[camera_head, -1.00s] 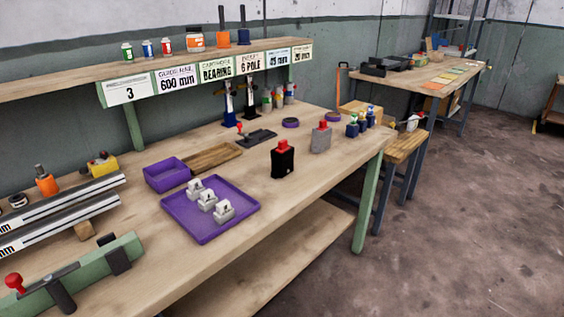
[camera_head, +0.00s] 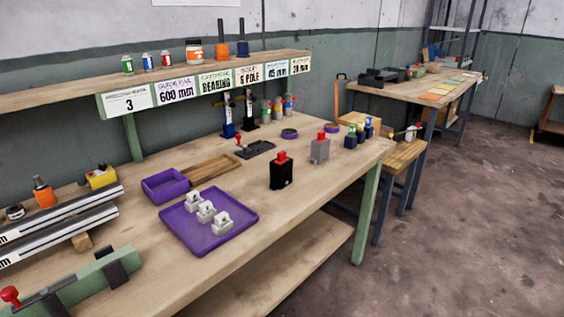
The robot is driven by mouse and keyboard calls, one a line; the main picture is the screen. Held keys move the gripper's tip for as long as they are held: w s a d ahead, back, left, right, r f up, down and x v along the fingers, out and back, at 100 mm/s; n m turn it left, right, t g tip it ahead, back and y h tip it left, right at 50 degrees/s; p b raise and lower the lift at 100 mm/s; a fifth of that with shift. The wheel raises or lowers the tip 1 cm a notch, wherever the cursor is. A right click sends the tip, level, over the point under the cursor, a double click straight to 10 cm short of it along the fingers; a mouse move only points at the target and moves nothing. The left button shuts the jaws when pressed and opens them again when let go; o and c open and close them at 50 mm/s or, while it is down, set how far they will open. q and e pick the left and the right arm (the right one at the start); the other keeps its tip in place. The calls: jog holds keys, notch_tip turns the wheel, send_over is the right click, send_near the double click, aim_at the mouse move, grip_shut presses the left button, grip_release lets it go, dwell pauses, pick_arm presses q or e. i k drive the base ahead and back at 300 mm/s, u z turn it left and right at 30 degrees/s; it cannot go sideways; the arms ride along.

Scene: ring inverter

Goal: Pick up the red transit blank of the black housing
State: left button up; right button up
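The black housing (camera_head: 281,174) stands upright on the wooden workbench, right of the purple tray. Its red transit blank (camera_head: 282,157) sits on its top. A grey housing (camera_head: 320,149) with its own red blank (camera_head: 321,135) stands behind it to the right. Neither of my grippers shows in the head view.
A purple tray (camera_head: 250,217) with white blocks and a purple bin (camera_head: 165,186) lie left of the black housing. A wooden tray (camera_head: 209,167) and a black fixture (camera_head: 257,150) are behind. Rails and a green fixture fill the bench's left end. Bare bench surrounds the black housing.

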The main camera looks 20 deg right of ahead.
aim_at(281, 157)
jog(key=z, duration=0.75)
jog(key=k, duration=0.95)
jog(key=z, duration=2.1)
jog(key=i, duration=0.3)
jog(key=u, duration=1)
jog(key=i, duration=1.65)
jog(key=u, duration=1.7)
jog(key=i, duration=0.6)
jog(key=u, duration=0.55)
